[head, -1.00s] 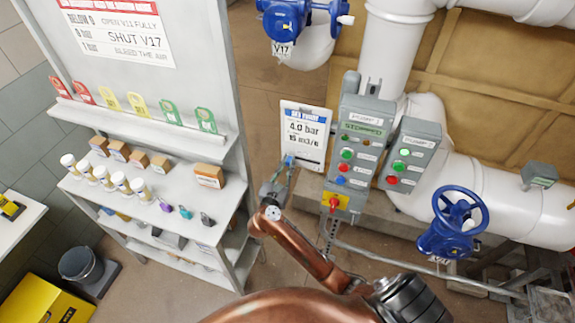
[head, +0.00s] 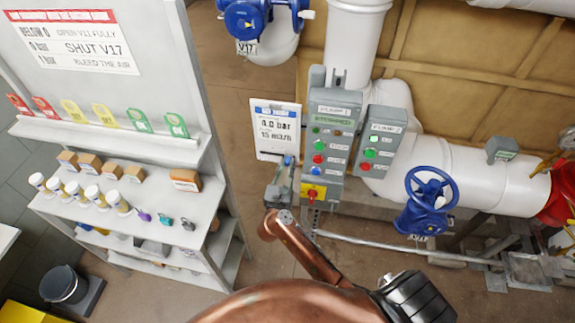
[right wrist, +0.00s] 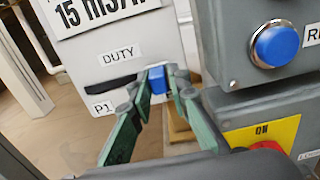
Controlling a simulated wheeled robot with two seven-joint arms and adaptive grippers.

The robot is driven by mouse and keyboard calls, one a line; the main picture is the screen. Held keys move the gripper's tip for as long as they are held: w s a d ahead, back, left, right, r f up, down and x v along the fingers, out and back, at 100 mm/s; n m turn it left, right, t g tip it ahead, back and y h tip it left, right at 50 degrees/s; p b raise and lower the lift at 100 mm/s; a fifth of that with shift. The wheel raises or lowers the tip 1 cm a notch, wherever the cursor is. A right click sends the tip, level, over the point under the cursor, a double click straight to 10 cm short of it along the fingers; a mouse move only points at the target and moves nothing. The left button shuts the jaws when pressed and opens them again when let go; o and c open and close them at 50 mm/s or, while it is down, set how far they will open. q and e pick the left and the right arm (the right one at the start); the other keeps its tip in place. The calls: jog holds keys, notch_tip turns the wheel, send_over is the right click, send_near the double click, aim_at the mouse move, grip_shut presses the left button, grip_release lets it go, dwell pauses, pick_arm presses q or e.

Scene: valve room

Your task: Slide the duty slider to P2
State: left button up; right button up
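The duty slider is a blue knob (right wrist: 158,79) in a dark slot under the word DUTY on a white panel (head: 275,140). In the right wrist view the empty slot runs left from the knob toward the P1 label (right wrist: 102,107). The knob is at the slot's right part. No P2 label shows; the right finger covers that side. My right gripper (head: 285,172) is at the panel's lower right edge. In the right wrist view its green fingers (right wrist: 160,85) stand on both sides of the knob and look closed on it. My left gripper is out of view.
A grey pump control box (head: 322,150) with buttons and a red switch on yellow (head: 313,193) stands close right of the gripper. A second box (head: 382,140) and a blue valve wheel (head: 430,190) are further right. A shelf unit (head: 195,150) stands left.

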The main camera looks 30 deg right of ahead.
jog(key=o, duration=0.4)
jog(key=shift+s+d, duration=0.1)
jog(key=shift+d, duration=0.05)
jog(key=v, duration=1.2)
